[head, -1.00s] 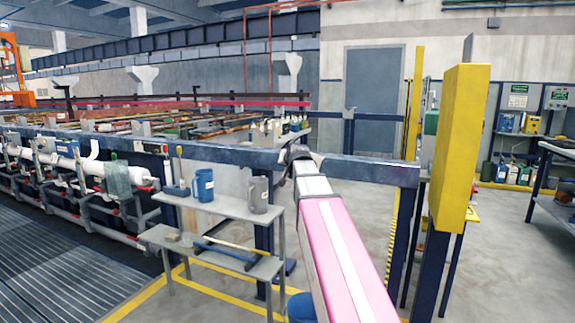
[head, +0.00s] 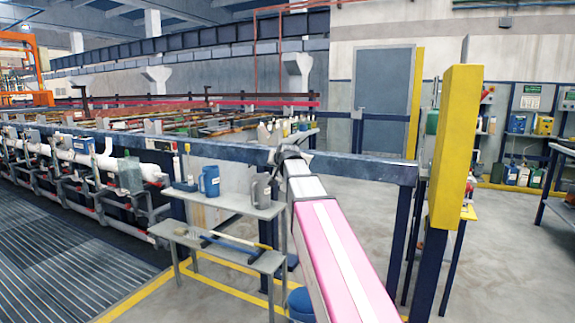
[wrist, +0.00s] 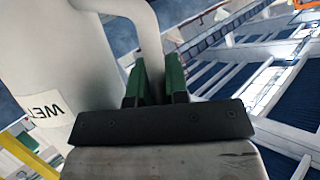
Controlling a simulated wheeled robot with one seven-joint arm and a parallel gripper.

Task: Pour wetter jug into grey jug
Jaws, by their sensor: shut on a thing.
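In the wrist view my gripper (wrist: 155,82) is shut on the looped handle of a pale jug, the wetter jug (wrist: 85,65). Part of a label reading "WE…" shows on its side. In the head view my gripper (head: 291,156) is at the far end of my pink and white arm. The held jug is mostly or wholly hidden there, and I cannot tell its contents. The grey jug (head: 261,191) stands upright on the upper shelf of a small bench (head: 228,203), just left of and below my gripper. A blue jug (head: 209,181) stands to its left.
A blue rail (head: 225,152) runs behind the bench. A long-handled tool (head: 232,244) lies on the lower shelf. A blue bucket (head: 301,304) is on the floor beside my arm. A yellow-clad post (head: 456,145) stands close on the right. The floor beyond it is open.

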